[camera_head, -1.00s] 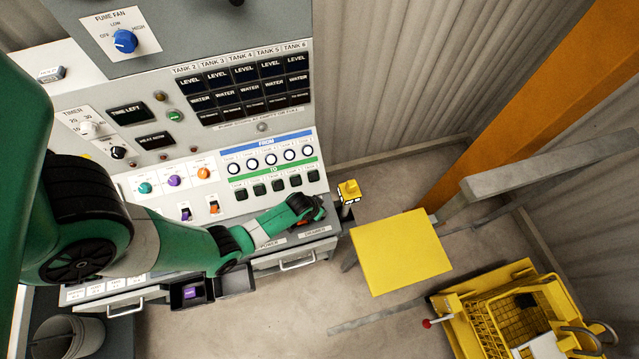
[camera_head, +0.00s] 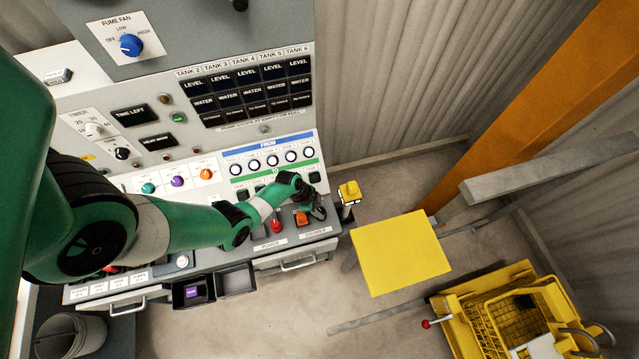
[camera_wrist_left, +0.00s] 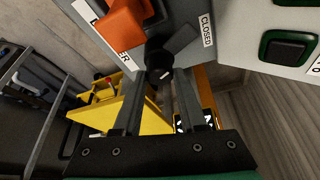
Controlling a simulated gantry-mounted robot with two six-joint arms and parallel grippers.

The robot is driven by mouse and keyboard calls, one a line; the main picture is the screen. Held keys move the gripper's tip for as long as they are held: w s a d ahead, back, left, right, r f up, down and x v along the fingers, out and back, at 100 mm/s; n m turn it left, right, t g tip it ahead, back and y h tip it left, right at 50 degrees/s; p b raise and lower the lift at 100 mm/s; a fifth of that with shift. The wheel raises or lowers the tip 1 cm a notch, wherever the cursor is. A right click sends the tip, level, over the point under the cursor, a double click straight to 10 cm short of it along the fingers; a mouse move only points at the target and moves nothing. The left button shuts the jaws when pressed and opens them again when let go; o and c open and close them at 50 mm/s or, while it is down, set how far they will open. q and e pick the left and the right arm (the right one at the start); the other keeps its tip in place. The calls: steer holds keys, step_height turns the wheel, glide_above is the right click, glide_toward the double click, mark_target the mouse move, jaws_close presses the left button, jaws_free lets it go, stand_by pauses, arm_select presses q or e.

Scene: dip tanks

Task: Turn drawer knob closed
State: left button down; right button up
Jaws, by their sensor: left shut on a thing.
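The black drawer knob (camera_wrist_left: 160,65) sits between my fingertips in the left wrist view, on the grey panel beside the white "CLOSED" label (camera_wrist_left: 206,28). My left gripper (camera_wrist_left: 160,82) is shut on it. In the head view my left gripper (camera_head: 318,211) is at the right end of the console ledge and hides the knob. An orange switch (camera_wrist_left: 124,22) is close beside the knob, partly over a "DRAWER" label; this switch also shows in the head view (camera_head: 302,217). The knob's exact pointing direction is hard to tell. My right gripper is not in view.
A red knob (camera_head: 277,226) stands left of the orange switch. A drawer handle (camera_head: 298,263) is below the ledge. A small yellow-topped post (camera_head: 349,192) stands just right of the console, near a yellow platform (camera_head: 402,252). Open floor lies in front.

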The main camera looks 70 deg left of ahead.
arm_select(q)
steer(key=m, duration=0.2)
steer(key=shift+a+m+g+h, duration=0.15)
steer(key=shift+m+g+h, duration=0.15)
steer(key=shift+g+h, duration=0.1)
steer(key=shift+w+f+m+h, duration=0.1)
steer(key=shift+m+h, duration=0.2)
steer(key=shift+m, duration=1)
steer(key=shift+g, duration=0.3)
steer(key=shift+c, duration=2.3)
jaws_free()
